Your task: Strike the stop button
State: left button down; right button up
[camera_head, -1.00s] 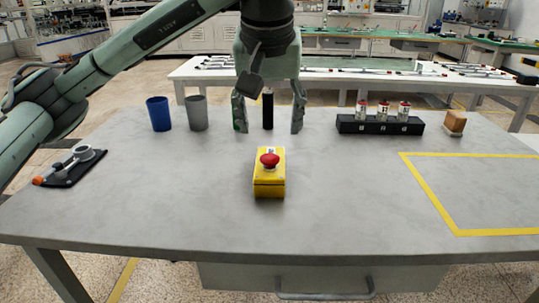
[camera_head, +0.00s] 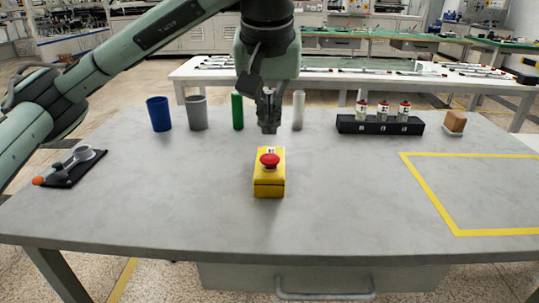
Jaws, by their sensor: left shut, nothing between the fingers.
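The stop button is a red mushroom cap (camera_head: 269,160) on a yellow box (camera_head: 269,187), standing on the grey table near its middle. My left gripper (camera_head: 269,127) hangs pointing down above and behind the box. Its fingers are together and hold nothing, and there is a gap between the fingertips and the red cap in the picture. My right gripper is not in the head view.
A blue cup (camera_head: 159,114), a grey cup (camera_head: 196,113), a green cylinder (camera_head: 237,111) and a white cylinder (camera_head: 298,110) stand behind. A black rack (camera_head: 379,125) holds three vials. A yellow outline (camera_head: 450,210) lies at right. The table front is clear.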

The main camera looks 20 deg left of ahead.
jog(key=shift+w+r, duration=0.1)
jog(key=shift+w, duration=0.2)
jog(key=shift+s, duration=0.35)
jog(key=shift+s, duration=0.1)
